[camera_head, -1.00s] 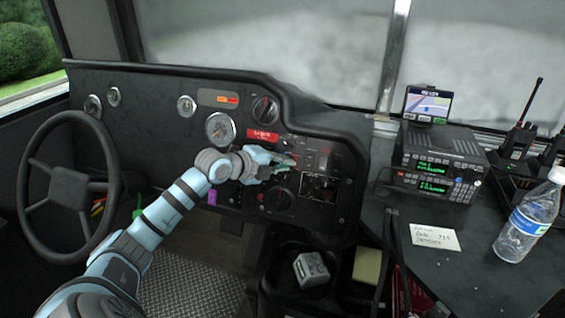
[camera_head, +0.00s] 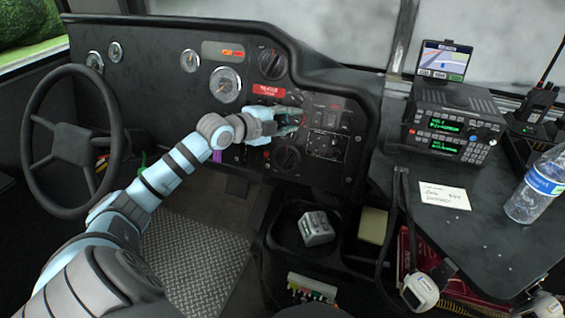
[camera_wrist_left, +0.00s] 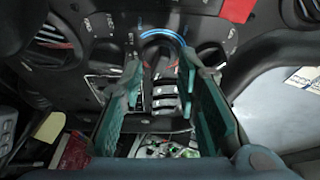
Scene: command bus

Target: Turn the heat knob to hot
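The heat knob (camera_wrist_left: 161,48) is a dark dial with a blue arc and some red on its rim, at the top middle of the left wrist view. My left gripper (camera_head: 290,121) is at the dashboard panel in the head view. Its teal fingers are spread apart in the left wrist view (camera_wrist_left: 160,82), with the knob seen between and beyond their tips; I see no contact. In the head view, one black dial (camera_head: 287,158) is just below the gripper and another (camera_head: 272,63) above it. I cannot tell which matches the heat knob.
Switches (camera_wrist_left: 165,101) sit below the knob. The steering wheel (camera_head: 76,144) is left of my arm. The side table (camera_head: 473,235) on the right holds a radio stack (camera_head: 447,130), a bottle (camera_head: 538,184) and a paper note (camera_head: 445,195). A grey box (camera_head: 316,228) lies low in the console.

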